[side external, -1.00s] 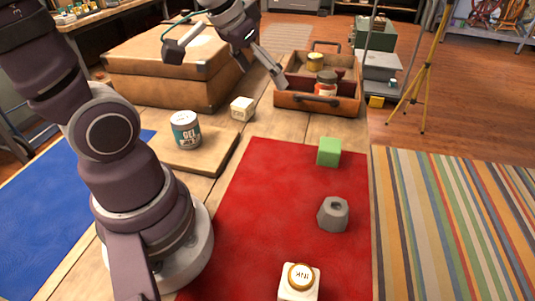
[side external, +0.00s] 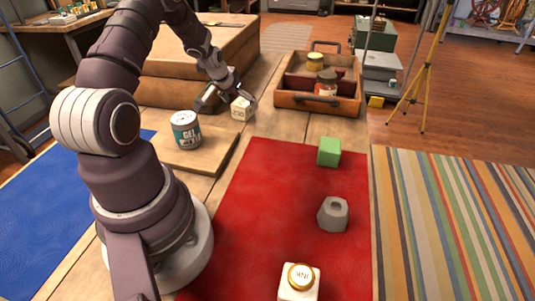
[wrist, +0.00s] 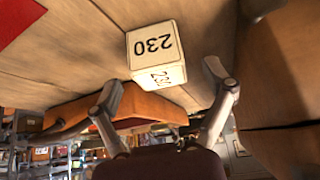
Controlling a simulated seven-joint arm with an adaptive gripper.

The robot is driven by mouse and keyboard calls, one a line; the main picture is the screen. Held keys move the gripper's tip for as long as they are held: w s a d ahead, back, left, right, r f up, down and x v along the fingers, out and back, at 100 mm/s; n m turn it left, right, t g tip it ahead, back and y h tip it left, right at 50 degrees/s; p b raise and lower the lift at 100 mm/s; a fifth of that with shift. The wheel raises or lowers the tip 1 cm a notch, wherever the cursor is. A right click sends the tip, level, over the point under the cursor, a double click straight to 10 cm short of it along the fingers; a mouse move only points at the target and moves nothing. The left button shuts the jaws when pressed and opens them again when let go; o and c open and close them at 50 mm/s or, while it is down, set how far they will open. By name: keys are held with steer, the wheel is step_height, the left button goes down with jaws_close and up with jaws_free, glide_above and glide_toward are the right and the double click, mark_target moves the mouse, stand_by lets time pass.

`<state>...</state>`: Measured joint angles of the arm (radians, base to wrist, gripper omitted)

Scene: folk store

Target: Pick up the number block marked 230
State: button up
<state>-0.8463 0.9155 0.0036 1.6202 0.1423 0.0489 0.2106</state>
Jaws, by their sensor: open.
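The number block (side external: 241,108) is a cream cube on the wooden table, between the wooden chest and the tray. In the wrist view the block (wrist: 153,48) shows 230 on two faces. My gripper (side external: 227,99) is open right by the block, with one finger on its left side and the other near its far right side. In the wrist view the open fingers (wrist: 165,80) point toward the block, which lies just beyond the fingertips and roughly between them. I cannot tell whether a finger touches it.
A wooden chest (side external: 185,92) stands close behind my gripper. A wooden tray (side external: 318,102) with jars is to the right. A gel can (side external: 186,130) stands on a board (side external: 215,153). A green cube (side external: 329,152), grey hex piece (side external: 333,214) and ink bottle (side external: 299,284) are on the red cloth (side external: 270,200).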

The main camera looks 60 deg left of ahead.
steer(key=shift+x, duration=1.15)
steer(key=shift+c, duration=0.2)
steer(key=c, duration=1.2)
